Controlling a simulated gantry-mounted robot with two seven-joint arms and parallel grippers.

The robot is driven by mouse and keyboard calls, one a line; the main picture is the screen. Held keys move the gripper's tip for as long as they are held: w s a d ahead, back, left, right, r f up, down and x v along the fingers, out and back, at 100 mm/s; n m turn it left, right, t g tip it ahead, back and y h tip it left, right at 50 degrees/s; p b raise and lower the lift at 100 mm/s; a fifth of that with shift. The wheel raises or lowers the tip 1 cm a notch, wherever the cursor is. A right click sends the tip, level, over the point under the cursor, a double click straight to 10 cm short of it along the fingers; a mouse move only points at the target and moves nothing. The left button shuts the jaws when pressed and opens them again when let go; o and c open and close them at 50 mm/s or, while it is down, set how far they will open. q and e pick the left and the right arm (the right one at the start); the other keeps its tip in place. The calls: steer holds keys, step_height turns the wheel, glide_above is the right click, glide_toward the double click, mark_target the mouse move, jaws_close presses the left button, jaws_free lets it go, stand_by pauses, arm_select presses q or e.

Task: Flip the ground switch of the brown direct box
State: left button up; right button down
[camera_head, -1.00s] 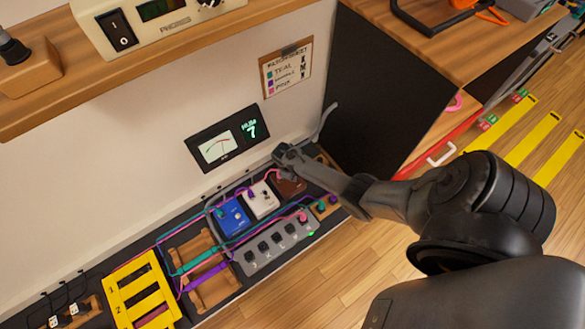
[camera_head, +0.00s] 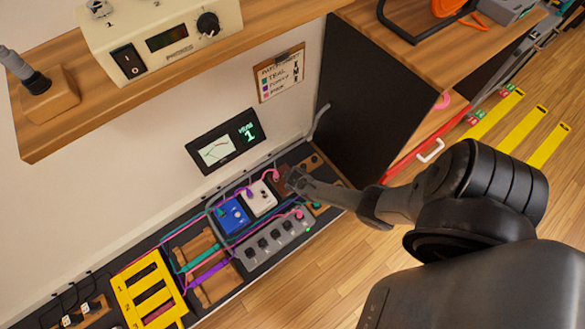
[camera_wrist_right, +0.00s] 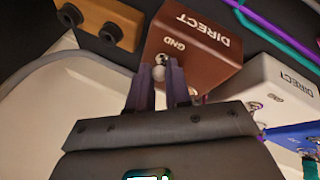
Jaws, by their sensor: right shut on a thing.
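The brown direct box (camera_wrist_right: 192,45), marked DIRECT and GND, fills the upper middle of the right wrist view. In the head view the brown box (camera_head: 281,187) is mostly hidden by my right gripper (camera_head: 292,177). In the wrist view my right gripper (camera_wrist_right: 159,75) has its two fingers closed around the pale, round-tipped ground switch (camera_wrist_right: 159,72) beside the GND label. Which way the switch points is hard to tell. My left gripper is not in view.
A white direct box (camera_head: 259,199) and a blue one (camera_head: 232,216) stand beside the brown box. Pink, purple and teal cables run across the board. A grey unit with knobs (camera_head: 251,252) lies in front. A hum meter (camera_head: 223,141) on the wall reads 1.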

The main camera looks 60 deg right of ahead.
steer(key=shift+s+f, duration=0.1)
steer(key=c, duration=1.1)
jaws_free()
steer(key=shift+o, duration=0.2)
steer(key=shift+a+r+p, duration=0.15)
steer(key=shift+r+p, duration=0.3)
steer(key=shift+r, duration=0.05)
steer(key=p+v, duration=0.7)
steer(key=v, duration=0.3)
steer(key=shift+s+p, duration=0.15)
steer(key=shift+p, duration=0.15)
